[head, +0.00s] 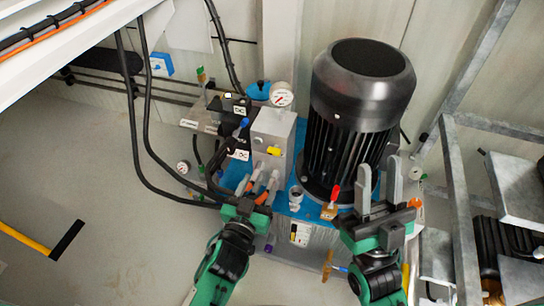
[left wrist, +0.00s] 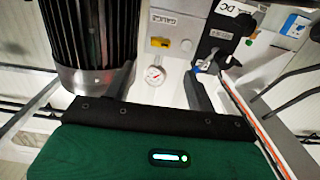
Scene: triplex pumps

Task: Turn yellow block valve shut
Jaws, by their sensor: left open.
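The yellow block valve handle (head: 273,150) is a small yellow piece on the front of a grey metal block (head: 270,128). In the left wrist view the yellow handle (left wrist: 160,42) sits on the pale block near a "GAUGE" label, beyond my fingertips and between their lines. My left gripper (head: 257,180) is just below the block in the head view, open, touching nothing that I can make out. Its two fingers also show apart in the left wrist view (left wrist: 162,76). My right gripper (head: 379,172) is open and empty in front of the black motor.
The large black motor (head: 358,110) stands right of the block. A pressure gauge (head: 281,95) is on top of the block, and black hoses (head: 135,120) hang at the left. A red-handled valve (head: 332,202) lies between my grippers. A grey metal frame (head: 458,200) stands at right.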

